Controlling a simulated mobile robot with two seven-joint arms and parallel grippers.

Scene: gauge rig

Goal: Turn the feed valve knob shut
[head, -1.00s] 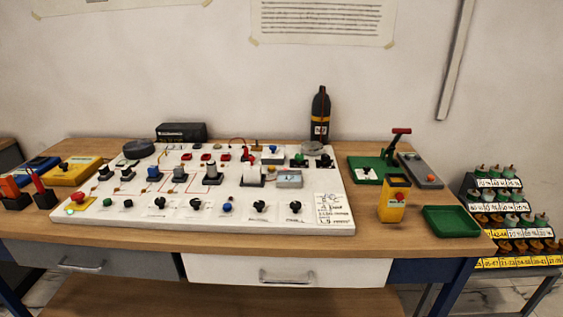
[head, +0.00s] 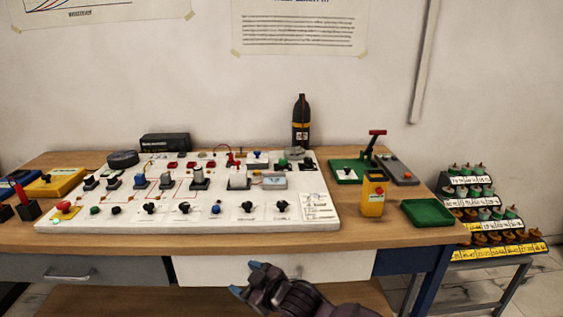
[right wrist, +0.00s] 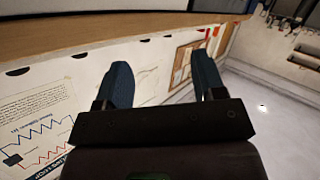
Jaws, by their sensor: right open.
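A white panel board (head: 120,221) lies on the wooden bench in the head view. Black knobs stand along its front edge, among them one at the middle left (head: 150,208), one at the middle (head: 184,208), one at the right (head: 247,207) and one farther right (head: 281,206). I cannot read which label marks the feed valve. My right gripper (head: 248,277) is low in front of the bench's white drawer, below the board and apart from it. Its blue fingers are spread and empty in the right wrist view (right wrist: 164,88). My left gripper is in neither view.
A yellow box (head: 373,195), a green tray (head: 427,213) and a green lever stand (head: 346,173) are on the bench's right side. A dark bottle (head: 301,122) stands behind the board. A stepped rack (head: 487,215) stands at the right. Bare bench top lies along the front edge.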

